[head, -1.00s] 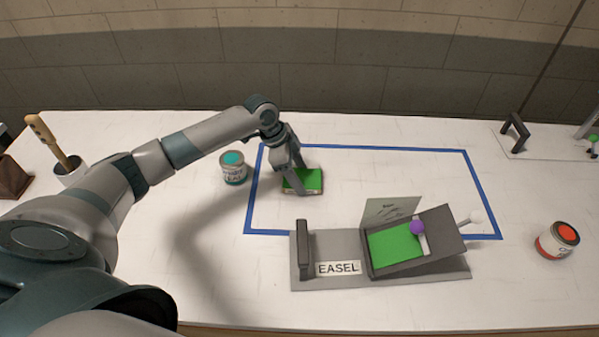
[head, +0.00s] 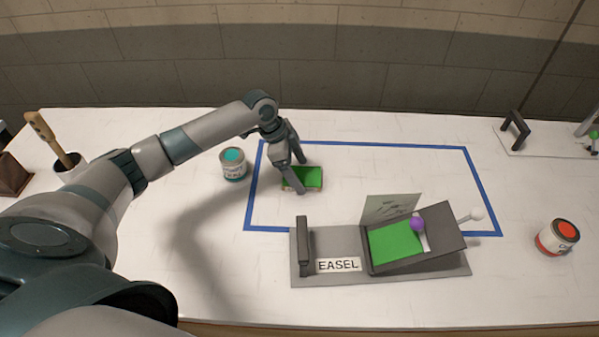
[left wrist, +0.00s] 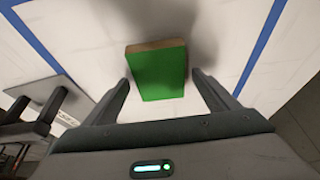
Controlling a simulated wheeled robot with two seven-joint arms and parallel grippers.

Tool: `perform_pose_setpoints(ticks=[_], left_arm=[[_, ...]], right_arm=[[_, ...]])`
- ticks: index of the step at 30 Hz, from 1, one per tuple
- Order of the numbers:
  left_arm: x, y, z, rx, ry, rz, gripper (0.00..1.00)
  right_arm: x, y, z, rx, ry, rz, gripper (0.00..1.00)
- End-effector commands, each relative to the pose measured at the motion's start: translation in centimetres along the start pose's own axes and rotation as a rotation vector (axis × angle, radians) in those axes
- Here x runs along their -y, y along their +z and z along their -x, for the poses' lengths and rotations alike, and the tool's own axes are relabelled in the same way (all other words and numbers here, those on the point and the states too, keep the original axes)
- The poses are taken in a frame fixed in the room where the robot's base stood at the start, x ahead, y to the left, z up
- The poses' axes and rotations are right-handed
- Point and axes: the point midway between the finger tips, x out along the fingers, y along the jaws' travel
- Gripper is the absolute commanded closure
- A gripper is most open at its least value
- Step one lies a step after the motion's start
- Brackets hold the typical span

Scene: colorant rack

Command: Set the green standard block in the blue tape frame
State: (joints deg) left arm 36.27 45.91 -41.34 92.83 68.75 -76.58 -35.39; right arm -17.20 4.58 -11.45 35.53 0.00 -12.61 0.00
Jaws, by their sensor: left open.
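The green standard block (head: 309,178) lies flat on the table inside the blue tape frame (head: 383,148), near its left side. The block also shows in the left wrist view (left wrist: 158,72), green on top with a tan edge, on the white table between two lines of blue tape (left wrist: 262,45). My left gripper (head: 300,176) is open at the block, with its fingers apart. In the left wrist view the fingertips (left wrist: 161,80) stand on either side of the block, with gaps showing. My right gripper is not in view.
A grey easel stand (head: 335,245) with another green panel (head: 396,240) and a purple knob (head: 417,224) overlaps the frame's front edge. A teal paint can (head: 234,165) stands left of the frame, a red one (head: 557,239) to the right. The frame's back right is clear.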

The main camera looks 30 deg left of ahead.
Motion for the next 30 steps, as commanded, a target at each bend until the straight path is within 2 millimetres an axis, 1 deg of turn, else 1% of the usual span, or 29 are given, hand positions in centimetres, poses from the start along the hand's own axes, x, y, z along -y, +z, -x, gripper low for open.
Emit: perform_pose_setpoints(ticks=[5,15,18,21,24,30], left_arm=[[0.1,0.1,2.0,0.0,-0.003,-0.002,0.19],[0.1,0.1,8.0,-0.001,-0.003,-0.001,0.19],[0.1,0.1,9.4,0.0,-0.001,-0.001,0.19],[0.1,0.1,10.5,0.001,-0.001,-0.001,0.19],[0.0,0.0,11.2,0.0,0.0,0.0,0.19],[0.0,0.0,11.5,0.0,0.001,0.0,0.19]], right_arm=[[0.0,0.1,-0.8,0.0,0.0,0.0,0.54],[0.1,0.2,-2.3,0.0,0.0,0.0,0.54],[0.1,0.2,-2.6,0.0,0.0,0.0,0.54],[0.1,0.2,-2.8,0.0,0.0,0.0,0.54],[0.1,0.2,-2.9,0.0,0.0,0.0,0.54],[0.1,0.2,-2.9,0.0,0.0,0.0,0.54]])
